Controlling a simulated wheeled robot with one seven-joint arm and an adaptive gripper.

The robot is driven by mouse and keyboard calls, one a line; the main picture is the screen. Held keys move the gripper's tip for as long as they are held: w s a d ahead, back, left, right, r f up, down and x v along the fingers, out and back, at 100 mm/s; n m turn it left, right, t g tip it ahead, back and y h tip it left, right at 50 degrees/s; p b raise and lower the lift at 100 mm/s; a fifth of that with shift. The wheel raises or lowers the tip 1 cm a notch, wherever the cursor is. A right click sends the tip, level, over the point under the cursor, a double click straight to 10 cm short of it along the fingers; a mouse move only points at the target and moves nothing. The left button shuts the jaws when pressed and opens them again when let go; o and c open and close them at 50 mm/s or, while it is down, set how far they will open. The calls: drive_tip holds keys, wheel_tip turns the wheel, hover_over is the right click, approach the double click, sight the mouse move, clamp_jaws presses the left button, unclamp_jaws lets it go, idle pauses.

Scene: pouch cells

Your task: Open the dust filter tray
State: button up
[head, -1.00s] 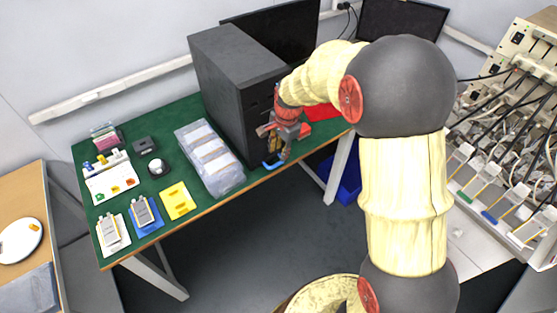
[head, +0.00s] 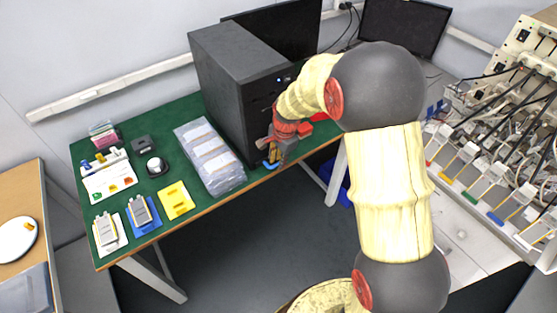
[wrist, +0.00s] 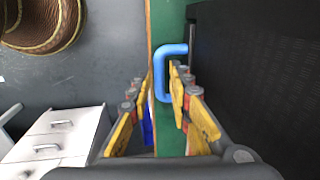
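The dust filter tray shows as a blue U-shaped handle (head: 271,165) at the foot of the black computer tower (head: 225,85). The tray body is not visible, and the handle sits close against the tower's front. In the wrist view the blue handle (wrist: 158,75) lies ahead of the fingertips. My gripper (head: 279,156) is low in front of the tower, just above the handle. In the wrist view my gripper (wrist: 161,83) is open, with a yellow-padded finger on either side of the handle's outer bar. The right finger overlaps the handle's opening; contact cannot be told.
The tower stands on a green-topped table (head: 225,203), near its front edge. A yellow plate (head: 175,200) and pouch cells lie farther left. A monitor (head: 290,30) stands behind. The floor in front is free.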

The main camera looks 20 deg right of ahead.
clamp_jaws()
idle(0.6)
